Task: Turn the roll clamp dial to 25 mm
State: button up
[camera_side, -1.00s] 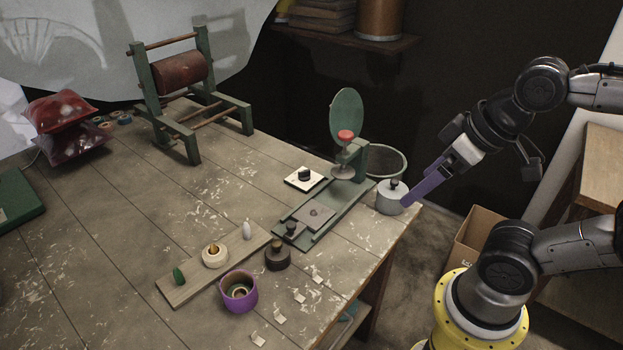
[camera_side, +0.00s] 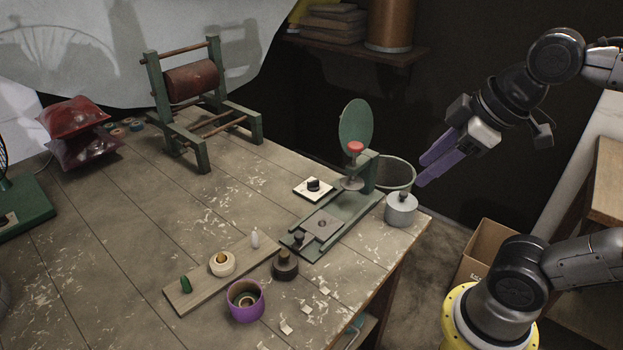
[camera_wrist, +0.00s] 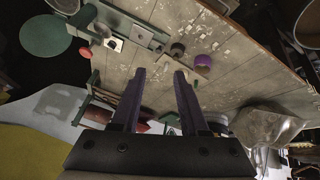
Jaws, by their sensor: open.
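A black knob on a white square plate (camera_side: 314,188), which looks like the dial, lies on the table left of the green press-like stand (camera_side: 340,222). Its markings are too small to read. The plate also shows in the wrist view (camera_wrist: 114,44). The stand carries a green disc (camera_side: 355,127) and a red knob (camera_side: 355,147). My gripper (camera_side: 421,172) has two purple fingers apart, with nothing between them. It hangs in the air right of the stand, above the grey weight (camera_side: 401,211) and apart from the dial. In the wrist view the fingers (camera_wrist: 160,72) point toward the table.
A board (camera_side: 222,275) holds a tape roll and small pegs. A purple ring (camera_side: 245,301) and a dark round piece (camera_side: 285,266) stand near it. A green frame with a red roller (camera_side: 190,82) stands behind. A bin (camera_side: 396,174) is behind the weight. The table's middle left is clear.

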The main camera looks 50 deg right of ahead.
jog(key=w+r+n, duration=0.3)
jog(key=w+r, duration=0.3)
jog(key=w, duration=0.1)
jog(key=n+g, duration=0.5)
jog(key=g, duration=0.1)
send_over(313, 185)
notch_tip(313, 185, down, 24)
jog(key=f, duration=1.2)
jog(key=shift+w+f, duration=0.25)
jog(key=shift+w, duration=0.05)
jog(key=shift+c, duration=0.3)
grip_shut()
